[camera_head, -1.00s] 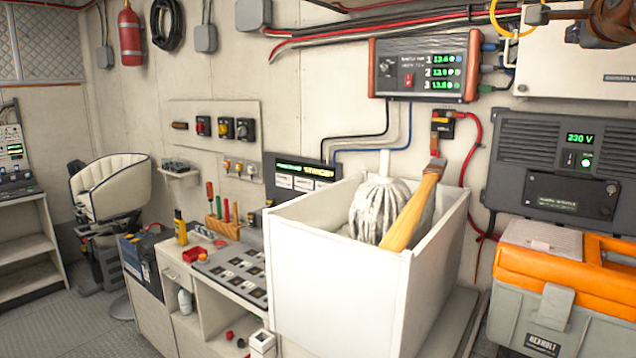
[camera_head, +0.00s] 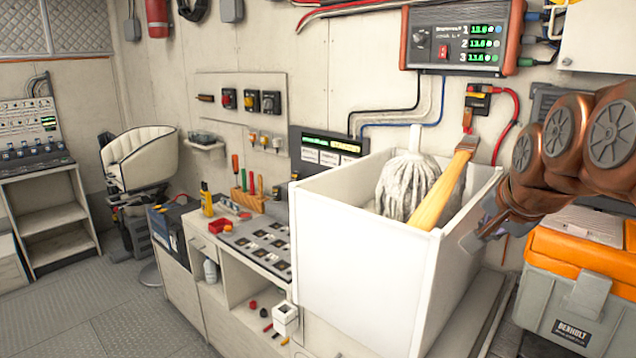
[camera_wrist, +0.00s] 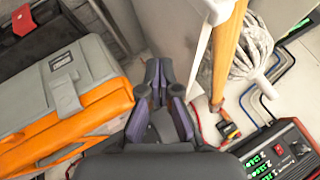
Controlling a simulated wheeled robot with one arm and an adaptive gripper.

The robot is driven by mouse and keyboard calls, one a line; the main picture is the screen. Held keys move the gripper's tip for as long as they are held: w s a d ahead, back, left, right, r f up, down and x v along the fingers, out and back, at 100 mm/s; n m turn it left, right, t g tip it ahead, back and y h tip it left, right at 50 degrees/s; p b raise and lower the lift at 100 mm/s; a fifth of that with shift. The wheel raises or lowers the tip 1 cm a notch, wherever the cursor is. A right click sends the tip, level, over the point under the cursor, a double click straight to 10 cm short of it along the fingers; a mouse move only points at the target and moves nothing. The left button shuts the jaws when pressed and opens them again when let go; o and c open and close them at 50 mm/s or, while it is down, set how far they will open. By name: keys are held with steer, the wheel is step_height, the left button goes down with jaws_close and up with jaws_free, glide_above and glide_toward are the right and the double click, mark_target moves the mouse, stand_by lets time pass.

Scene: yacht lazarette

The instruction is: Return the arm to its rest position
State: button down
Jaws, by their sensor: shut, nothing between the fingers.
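My copper-coloured arm reaches in from the right in the head view, with my gripper (camera_head: 482,240) beside the right wall of the white bin (camera_head: 352,240). In the wrist view my gripper (camera_wrist: 166,78) shows its two dark fingers together, with nothing between them. The gripper hangs in the space between the bin and the orange and grey toolbox (camera_head: 575,285). The toolbox also shows at the left of the wrist view (camera_wrist: 60,95). I cannot tell whether the fingers touch the bin wall.
A mop head (camera_head: 407,183) and a wooden handle (camera_head: 446,185) stand in the bin, the handle leaning over its rim. A meter box (camera_head: 462,38) and red cable (camera_head: 512,120) are on the wall. Floor (camera_head: 95,300) is clear at left.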

steer(key=s+a+f+n+g, duration=0.3)
steer(key=s+f, duration=0.5)
steer(key=s, duration=0.1)
steer(key=s+a+f+n+g, duration=0.3)
steer(key=s+f+n, duration=0.1)
steer(key=s+f, duration=0.4)
steer(key=s+a+f+n+g+y, duration=0.1)
steer(key=s+a+f+n+g, duration=0.2)
steer(key=s+f, duration=0.6)
steer(key=shift+s+a+n+g, duration=0.3)
steer(key=shift+s+n+g, duration=0.15)
steer(key=shift+s, duration=0.8)
